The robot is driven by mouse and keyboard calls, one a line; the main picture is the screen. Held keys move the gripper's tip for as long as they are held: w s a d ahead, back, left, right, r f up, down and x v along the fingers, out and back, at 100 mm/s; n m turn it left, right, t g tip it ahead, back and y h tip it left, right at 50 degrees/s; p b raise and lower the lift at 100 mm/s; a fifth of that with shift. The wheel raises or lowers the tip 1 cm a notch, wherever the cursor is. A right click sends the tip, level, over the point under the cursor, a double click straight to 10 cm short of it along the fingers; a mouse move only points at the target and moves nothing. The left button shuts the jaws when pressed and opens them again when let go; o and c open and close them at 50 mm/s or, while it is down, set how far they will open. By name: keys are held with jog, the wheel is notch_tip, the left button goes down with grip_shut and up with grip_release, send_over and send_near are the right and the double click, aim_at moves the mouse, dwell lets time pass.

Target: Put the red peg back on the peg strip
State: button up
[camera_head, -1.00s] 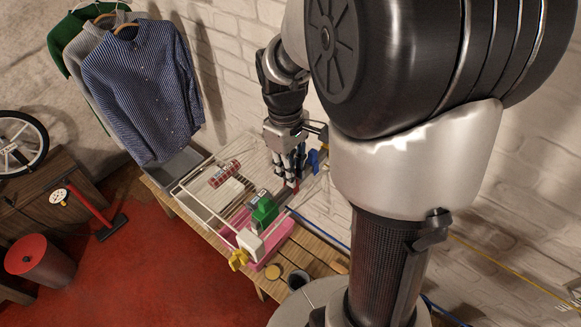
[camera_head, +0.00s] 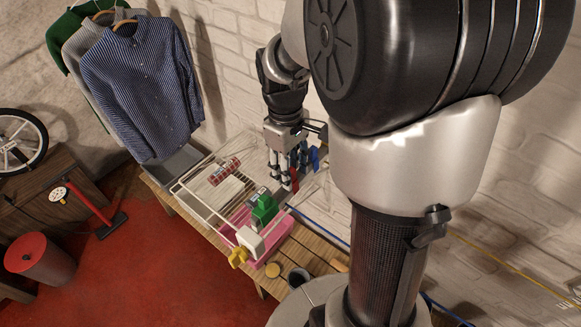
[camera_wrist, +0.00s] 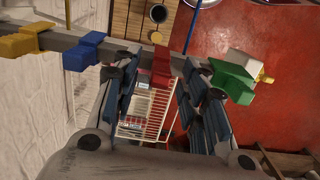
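The peg strip (camera_wrist: 122,46) is a grey bar running across the wrist view. The red peg (camera_wrist: 161,66) sits at the strip between the blue peg (camera_wrist: 82,52) and the green peg (camera_wrist: 232,82). A yellow peg (camera_wrist: 22,44) is at the strip's far left. My gripper (camera_wrist: 160,78) is open around the red peg, with a gap visible on both sides. In the head view, my gripper (camera_head: 286,168) is above the strip, and the red peg (camera_head: 294,179) shows by its fingertips. Its exact seating on the strip is not clear.
A wooden bench (camera_head: 318,252) carries a white wire rack (camera_head: 190,190), a red patterned roll (camera_head: 224,172) and a pink bin (camera_head: 279,236). The brick wall is close on the right.

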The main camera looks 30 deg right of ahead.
jog(key=shift+r, duration=0.15)
notch_tip(320, 180, up, 12)
jog(key=shift+w+a, duration=0.15)
jog(key=shift+w, duration=0.25)
